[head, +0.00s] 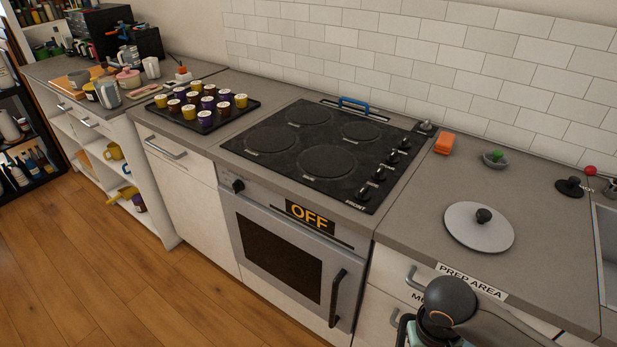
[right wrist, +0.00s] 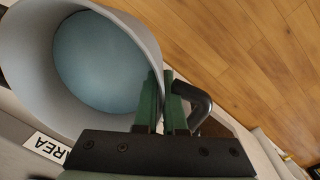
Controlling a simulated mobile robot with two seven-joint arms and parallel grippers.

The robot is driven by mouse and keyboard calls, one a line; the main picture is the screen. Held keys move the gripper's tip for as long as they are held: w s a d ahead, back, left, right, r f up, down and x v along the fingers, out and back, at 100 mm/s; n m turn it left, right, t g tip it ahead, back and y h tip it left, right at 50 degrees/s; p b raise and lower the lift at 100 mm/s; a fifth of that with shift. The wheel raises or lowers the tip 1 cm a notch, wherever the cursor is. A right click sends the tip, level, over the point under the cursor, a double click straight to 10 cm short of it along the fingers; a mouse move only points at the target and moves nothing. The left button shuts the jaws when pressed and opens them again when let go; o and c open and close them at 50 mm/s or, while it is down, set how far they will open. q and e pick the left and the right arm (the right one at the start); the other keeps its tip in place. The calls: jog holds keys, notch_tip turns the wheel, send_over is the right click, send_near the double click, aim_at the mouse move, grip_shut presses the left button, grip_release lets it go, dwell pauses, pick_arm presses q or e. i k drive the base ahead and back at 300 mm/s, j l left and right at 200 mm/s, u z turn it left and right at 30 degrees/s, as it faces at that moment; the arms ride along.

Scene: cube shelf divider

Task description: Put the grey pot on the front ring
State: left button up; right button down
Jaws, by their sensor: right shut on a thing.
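The grey pot (right wrist: 112,70) shows in the right wrist view, with a pale blue-grey inside that looks empty and a black side handle (right wrist: 207,100). My right gripper (right wrist: 164,95) is shut on its wall beside the handle, one green finger on each side. The front ring (head: 327,162) of the black hob (head: 250,120) is bare, on the side near the FRONT label. My left gripper is not in view.
A grey lid (head: 463,231) with a black knob lies on the right worktop. An orange block (head: 445,143) and a small green item (head: 496,155) lie behind it. A black tray (head: 168,119) of several cups stands left of the hob. The oven (head: 275,260) reads OFF.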

aim_at(271, 139)
jog(key=i+j, duration=0.15)
jog(key=j, duration=0.25)
jog(key=i+j, duration=0.2)
jog(key=j, duration=0.2)
jog(key=i+j, duration=0.15)
jog(key=j, duration=0.2)
jog(key=i+j, duration=0.15)
jog(key=j, duration=0.25)
jog(key=i+j, duration=0.2)
jog(key=j, duration=0.2)
